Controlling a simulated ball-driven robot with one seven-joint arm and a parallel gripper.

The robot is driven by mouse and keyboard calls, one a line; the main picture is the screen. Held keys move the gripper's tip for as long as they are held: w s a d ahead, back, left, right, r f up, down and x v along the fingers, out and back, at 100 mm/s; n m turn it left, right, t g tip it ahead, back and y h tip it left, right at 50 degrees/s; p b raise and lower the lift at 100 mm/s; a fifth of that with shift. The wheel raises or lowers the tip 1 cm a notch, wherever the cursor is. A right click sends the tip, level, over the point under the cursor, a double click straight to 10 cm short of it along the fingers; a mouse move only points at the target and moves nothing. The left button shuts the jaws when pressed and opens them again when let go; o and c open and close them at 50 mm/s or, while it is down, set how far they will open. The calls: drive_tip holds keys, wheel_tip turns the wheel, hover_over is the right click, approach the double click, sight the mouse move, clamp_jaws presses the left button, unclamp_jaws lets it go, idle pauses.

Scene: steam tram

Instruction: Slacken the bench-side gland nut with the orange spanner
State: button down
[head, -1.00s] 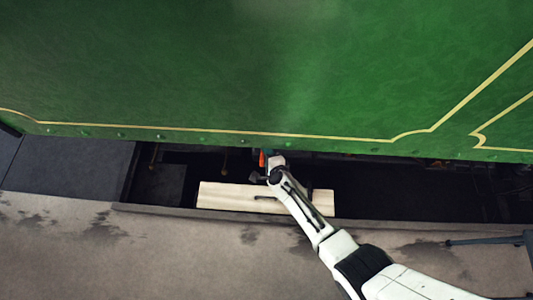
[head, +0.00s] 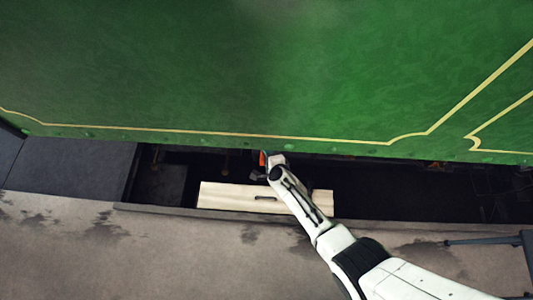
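My arm reaches from the lower right into the dark gap under the green tram side. My gripper (head: 264,171) is at the far end of the arm, just below the tram's lower edge, and is small and mostly hidden by my wrist. A small piece of orange (head: 262,158), which looks like part of the orange spanner, shows right at the gripper. I cannot tell whether the fingers are closed on it. The gland nut cannot be made out in the dark under the tram.
The green tram side (head: 250,70) hangs over the gap and hides what lies behind its edge. A pale wooden board (head: 230,197) with a dark slot lies in the pit below my wrist.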

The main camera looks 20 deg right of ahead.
sight(264, 163)
drive_tip(key=shift+s+a+r+p, duration=0.3)
drive_tip(key=shift+s+r+p, duration=0.35)
drive_tip(key=shift+s+p, duration=0.3)
drive_tip(key=shift+s+a+r+p, duration=0.35)
drive_tip(key=shift+s+r+p, duration=0.35)
drive_tip(key=shift+s+p, duration=0.2)
drive_tip(key=shift+s+a+r+p, duration=0.3)
drive_tip(key=shift+s+r+p, duration=0.35)
drive_tip(key=shift+s+p, duration=0.25)
drive_tip(key=shift+w+f, duration=0.1)
drive_tip(key=w+d+f+b, duration=0.2)
drive_tip(key=w+f+b, duration=0.1)
drive_tip(key=w+b, duration=0.2)
drive_tip(key=shift+w+f, duration=0.25)
drive_tip(key=shift+w, duration=0.05)
drive_tip(key=shift+w, duration=0.1)
drive_tip(key=shift+r, duration=0.1)
